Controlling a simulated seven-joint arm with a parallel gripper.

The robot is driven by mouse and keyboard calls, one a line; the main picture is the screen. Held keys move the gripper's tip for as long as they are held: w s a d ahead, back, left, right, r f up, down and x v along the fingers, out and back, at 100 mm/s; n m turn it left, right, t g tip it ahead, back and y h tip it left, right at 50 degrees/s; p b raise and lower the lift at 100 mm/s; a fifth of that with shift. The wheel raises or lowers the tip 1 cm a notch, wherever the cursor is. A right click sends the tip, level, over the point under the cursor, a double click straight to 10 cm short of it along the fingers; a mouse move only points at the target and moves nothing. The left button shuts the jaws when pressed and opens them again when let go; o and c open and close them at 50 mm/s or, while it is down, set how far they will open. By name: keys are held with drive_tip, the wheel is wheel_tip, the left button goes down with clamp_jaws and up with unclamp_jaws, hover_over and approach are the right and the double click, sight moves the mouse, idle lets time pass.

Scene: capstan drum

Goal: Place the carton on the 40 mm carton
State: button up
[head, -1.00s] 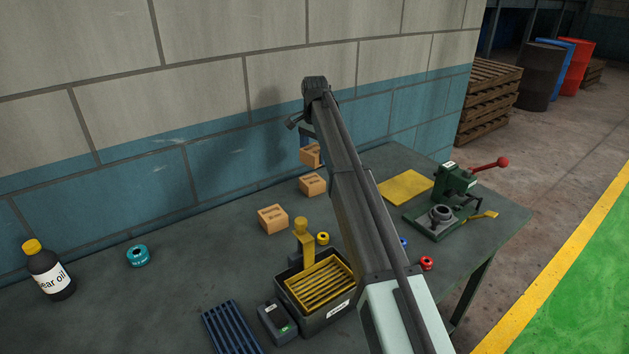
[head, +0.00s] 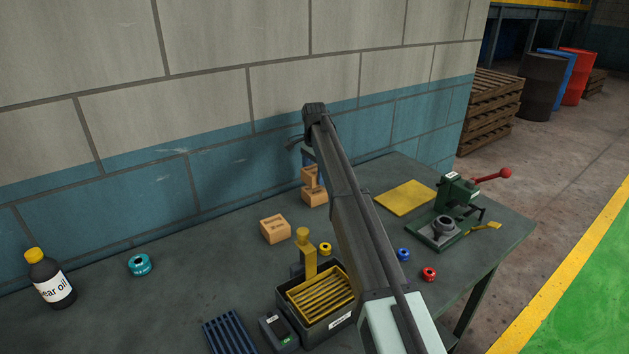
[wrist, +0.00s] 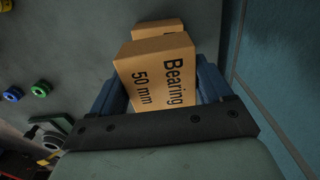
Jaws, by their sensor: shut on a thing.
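My gripper (wrist: 160,88) is shut on a tan carton (wrist: 152,75) marked "Bearing 50 mm", with a blue finger on each side. In the head view the held carton (head: 309,178) is upright, right above a second tan carton (head: 314,197) near the wall, and looks very close to its top or touching it. The wrist view shows only an edge of this lower carton (wrist: 158,26) behind the held one. Its label cannot be read, and my arm hides part of both. Another tan carton (head: 275,229) stands apart to the left, its size unreadable.
A black bin with a yellow grate (head: 320,291) and a yellow-topped post (head: 304,250) stand in front. A yellow mat (head: 405,196) and a green press (head: 455,200) are to the right. The blue wall (head: 225,172) is close behind the cartons.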

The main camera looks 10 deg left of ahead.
sight(315, 170)
drive_tip(key=shift+f, duration=1.55)
drive_tip(key=shift+f, duration=0.15)
drive_tip(key=o, duration=1.2)
wheel_tip(315, 170, up, 12)
drive_tip(key=shift+r, duration=0.15)
